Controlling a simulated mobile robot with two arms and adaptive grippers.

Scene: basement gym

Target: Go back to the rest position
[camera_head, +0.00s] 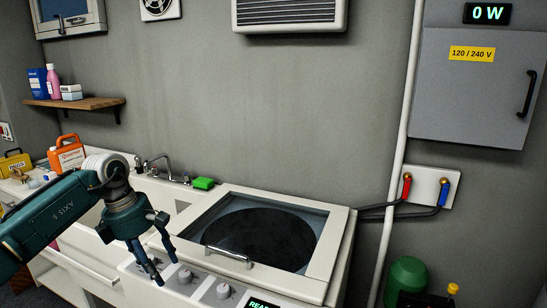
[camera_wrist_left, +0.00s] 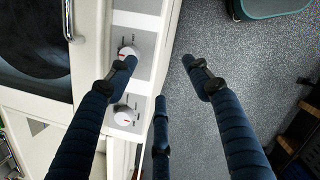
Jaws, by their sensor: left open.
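My left gripper (camera_head: 163,268) is open and empty in the head view, in front of the control panel of a white top-loading washer (camera_head: 342,222). In the left wrist view, the dark fingers of my left gripper (camera_wrist_left: 160,76) are spread apart with nothing between them. One finger overlaps a washer knob (camera_wrist_left: 126,53); I cannot tell whether they touch. The washer's glass lid is down. My right gripper is in neither view.
A white sink (camera_head: 85,262) stands left of the washer, with a faucet (camera_head: 158,165) and a green sponge (camera_head: 203,183). An orange jug (camera_head: 68,155) stands further left. Grey floor (camera_wrist_left: 240,75) lies in front of the washer. A green cylinder (camera_head: 407,276) stands to the right.

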